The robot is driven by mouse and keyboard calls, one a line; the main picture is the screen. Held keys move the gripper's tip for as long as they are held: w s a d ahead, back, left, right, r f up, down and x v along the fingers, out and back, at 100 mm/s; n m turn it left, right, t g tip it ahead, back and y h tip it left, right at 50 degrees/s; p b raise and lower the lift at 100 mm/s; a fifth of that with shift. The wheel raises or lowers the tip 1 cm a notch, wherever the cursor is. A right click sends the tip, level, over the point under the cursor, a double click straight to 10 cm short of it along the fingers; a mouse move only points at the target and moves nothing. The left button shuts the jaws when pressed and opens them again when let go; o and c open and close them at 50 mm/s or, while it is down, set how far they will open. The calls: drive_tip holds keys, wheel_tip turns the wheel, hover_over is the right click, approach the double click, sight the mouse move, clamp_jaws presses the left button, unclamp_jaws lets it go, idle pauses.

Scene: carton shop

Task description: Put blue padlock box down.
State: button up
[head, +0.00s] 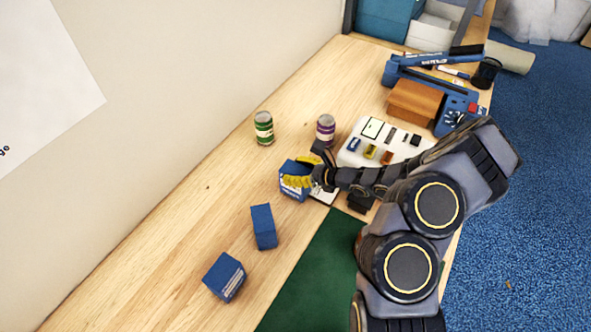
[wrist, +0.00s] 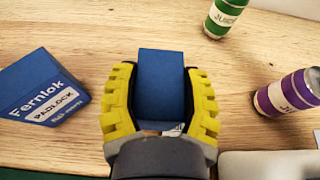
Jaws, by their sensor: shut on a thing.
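My gripper (head: 299,172) has yellow pads and is shut on a blue padlock box (head: 292,192) over the wooden bench. In the wrist view the gripper's two yellow fingers (wrist: 160,75) press on opposite sides of the held box (wrist: 162,88), whose plain blue face shows. I cannot tell whether its underside touches the wood. Two more blue boxes stand nearer the front left, one upper (head: 264,227) and one lower (head: 224,277). In the wrist view a blue box marked "Fernlok PADLOCK" (wrist: 42,98) lies left of the gripper, apart from it.
A green can (head: 264,128) and a purple can (head: 325,130) stand behind the held box. A white tray of small items (head: 352,158) is to the right. A green mat (head: 310,285) lies in front. Bare wood (head: 190,195) is free on the left.

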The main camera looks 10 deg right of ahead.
drive_tip(key=shift+f, duration=0.15)
drive_tip(key=shift+f, duration=0.15)
drive_tip(key=o, duration=1.1)
